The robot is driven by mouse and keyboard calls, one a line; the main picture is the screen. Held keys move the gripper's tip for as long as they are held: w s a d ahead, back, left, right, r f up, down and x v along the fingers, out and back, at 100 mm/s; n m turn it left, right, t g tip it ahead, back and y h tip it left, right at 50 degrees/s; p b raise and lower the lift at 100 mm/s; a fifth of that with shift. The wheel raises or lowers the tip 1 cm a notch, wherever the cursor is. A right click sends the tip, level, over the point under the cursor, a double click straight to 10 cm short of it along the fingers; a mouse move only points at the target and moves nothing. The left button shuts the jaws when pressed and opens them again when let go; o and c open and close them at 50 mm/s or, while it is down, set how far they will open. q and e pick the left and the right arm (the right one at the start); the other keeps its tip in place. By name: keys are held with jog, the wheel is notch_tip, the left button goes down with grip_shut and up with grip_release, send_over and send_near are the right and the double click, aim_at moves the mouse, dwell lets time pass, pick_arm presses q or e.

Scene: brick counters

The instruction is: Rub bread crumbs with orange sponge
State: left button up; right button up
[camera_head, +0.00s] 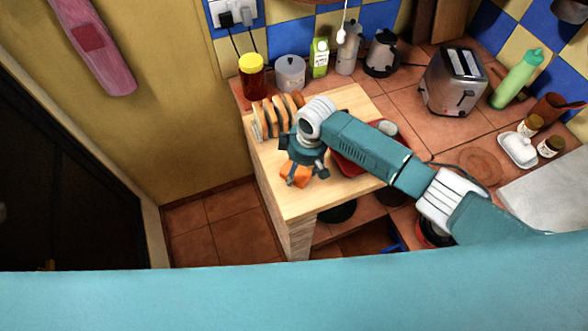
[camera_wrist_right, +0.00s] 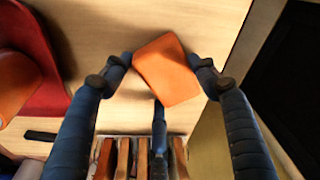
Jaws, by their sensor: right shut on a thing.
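The orange sponge (camera_head: 296,174) is at the wooden board (camera_head: 310,205) on the counter, under my right gripper (camera_head: 305,172). In the right wrist view the sponge (camera_wrist_right: 167,70) sits between the fingers of my right gripper (camera_wrist_right: 165,75), which is shut on it. Whether the sponge touches the board I cannot tell. No bread crumbs can be made out on the board. My left gripper is not in view.
Bread slices stand in a rack (camera_head: 275,117) behind the gripper. A red tray (camera_head: 350,165) lies to the right, partly hidden by my arm. A toaster (camera_head: 453,82), jars and a kettle (camera_head: 381,53) stand further back. The board's front left is clear.

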jog(key=shift+w+d, duration=0.35)
jog(key=shift+d, duration=0.75)
jog(key=shift+w+d, duration=0.3)
jog(key=shift+d, duration=0.85)
jog(key=shift+w+d, duration=0.35)
jog(key=shift+d, duration=0.75)
jog(key=shift+a+r, duration=0.1)
jog(key=shift+r, duration=2.9)
jog(key=shift+r, duration=0.1)
jog(key=shift+r, duration=1.4)
